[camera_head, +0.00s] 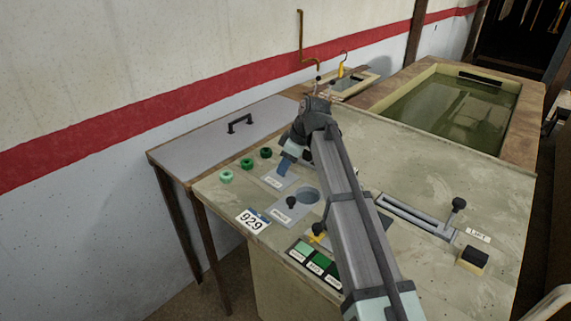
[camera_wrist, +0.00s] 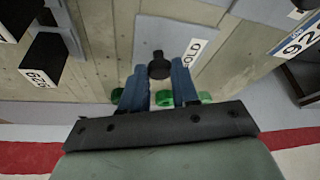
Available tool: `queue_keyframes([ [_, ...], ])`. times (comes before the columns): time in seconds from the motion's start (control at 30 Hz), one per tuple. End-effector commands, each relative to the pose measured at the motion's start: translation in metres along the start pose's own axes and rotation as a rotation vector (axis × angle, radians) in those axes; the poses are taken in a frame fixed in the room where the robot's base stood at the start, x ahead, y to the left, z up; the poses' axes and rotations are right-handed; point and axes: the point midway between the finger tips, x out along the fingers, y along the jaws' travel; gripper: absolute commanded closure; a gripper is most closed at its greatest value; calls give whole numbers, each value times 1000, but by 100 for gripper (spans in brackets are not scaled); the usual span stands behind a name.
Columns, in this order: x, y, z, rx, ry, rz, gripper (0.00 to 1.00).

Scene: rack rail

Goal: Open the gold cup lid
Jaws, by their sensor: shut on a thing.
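The gold cup lid's black knob (camera_wrist: 159,64) stands between my blue fingertips in the wrist view, beside a label reading GOLD (camera_wrist: 194,52). My gripper (camera_wrist: 159,72) is shut on this knob. Around the knob is a grey plate (camera_wrist: 150,28). In the head view, my gripper (camera_head: 285,165) reaches down to the grey plate (camera_head: 280,179) near the panel's left edge. My fingers hide the knob there, and no cup opening shows at this plate.
A second grey plate nearby has a round open hole (camera_head: 309,195) and a black knob (camera_head: 291,202). Green round pieces (camera_head: 227,176) lie left of the gold plate. Green buttons (camera_head: 311,259), a slotted lever (camera_head: 457,204) and a water tank (camera_head: 450,110) are farther off.

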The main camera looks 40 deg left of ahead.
Motion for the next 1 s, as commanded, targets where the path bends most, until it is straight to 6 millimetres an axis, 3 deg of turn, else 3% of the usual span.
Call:
queue_keyframes([
  [0.43,0,-4,-1,0,0,0,100],
  [0.8,10,-65,-24,-3,2,0,100],
  [1.0,11,-71,-28,0,2,1,100],
])
